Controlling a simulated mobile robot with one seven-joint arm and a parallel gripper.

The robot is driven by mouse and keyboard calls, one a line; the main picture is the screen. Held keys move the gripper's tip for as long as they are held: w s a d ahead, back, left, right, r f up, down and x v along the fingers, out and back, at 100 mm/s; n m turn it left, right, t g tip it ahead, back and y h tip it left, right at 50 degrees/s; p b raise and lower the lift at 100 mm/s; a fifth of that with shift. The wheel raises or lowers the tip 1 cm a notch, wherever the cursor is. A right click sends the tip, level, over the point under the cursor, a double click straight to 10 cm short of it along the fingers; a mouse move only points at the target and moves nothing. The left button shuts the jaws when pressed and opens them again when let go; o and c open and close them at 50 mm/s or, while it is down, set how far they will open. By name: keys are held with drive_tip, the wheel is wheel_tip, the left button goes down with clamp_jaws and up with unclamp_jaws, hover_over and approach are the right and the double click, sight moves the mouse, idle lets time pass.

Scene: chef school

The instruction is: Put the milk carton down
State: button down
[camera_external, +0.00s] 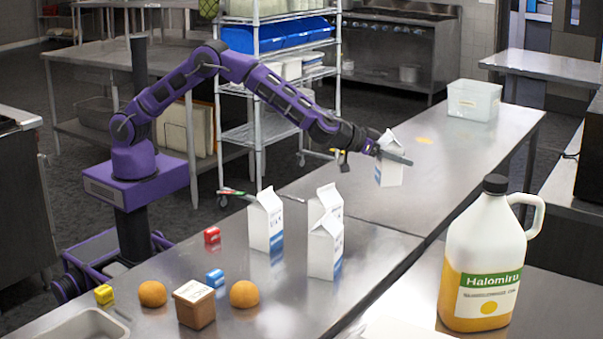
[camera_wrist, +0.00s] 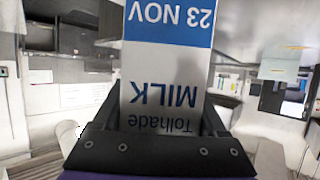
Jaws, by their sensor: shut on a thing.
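A white and blue milk carton (camera_external: 390,172) is held by my gripper (camera_external: 393,157) at the end of the outstretched purple arm. It is slightly tilted and appears above the steel table (camera_external: 440,150). In the wrist view the carton (camera_wrist: 165,85) fills the middle between the two dark fingers, and its printed text is upside down. My gripper (camera_wrist: 160,125) is shut on it there. Several similar white cartons, including one at the left (camera_external: 266,220) and one in front (camera_external: 325,247), stand upright on the near part of the table.
A clear plastic tub (camera_external: 473,100) sits at the table's far end. The table's middle is clear.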

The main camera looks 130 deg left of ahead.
sight(398, 176)
drive_tip(key=shift+f+b, duration=0.7)
drive_tip(key=shift+f, duration=2.2)
drive_tip(key=shift+f, duration=0.1)
unclamp_jaws()
drive_tip(key=shift+f, duration=0.15)
drive_tip(key=shift+r, duration=0.2)
drive_tip(key=v, duration=1.2)
drive_tip(key=shift+s+f, duration=0.1)
